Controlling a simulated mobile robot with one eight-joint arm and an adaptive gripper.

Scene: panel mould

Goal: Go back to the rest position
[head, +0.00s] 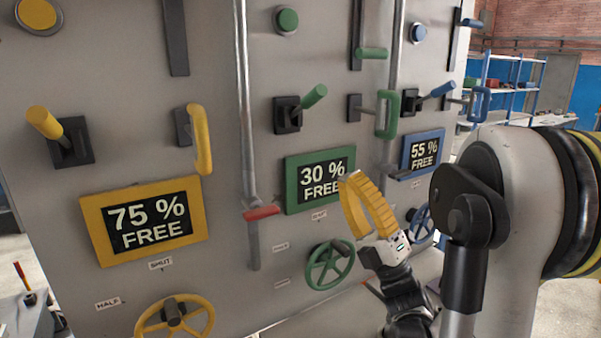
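My gripper (346,178) has yellow ribbed fingers and shows at the lower middle right, in front of the grey panel (225,60). Its fingertips point up and to the left, beside the green "30 % FREE" display (290,185), whose lower right edge they partly overlap in the picture. The fingertips look close together, but the angle does not show whether they are open or shut. I see nothing held between them. Part of my arm fills the right side of the view.
The panel carries yellow, green and blue groups of levers, handles and buttons. A yellow handwheel (152,325), a green handwheel (312,268) and a blue handwheel (412,222) sit low. A red lever (262,213) sticks out mid-panel. Blue shelving (510,88) stands behind at right.

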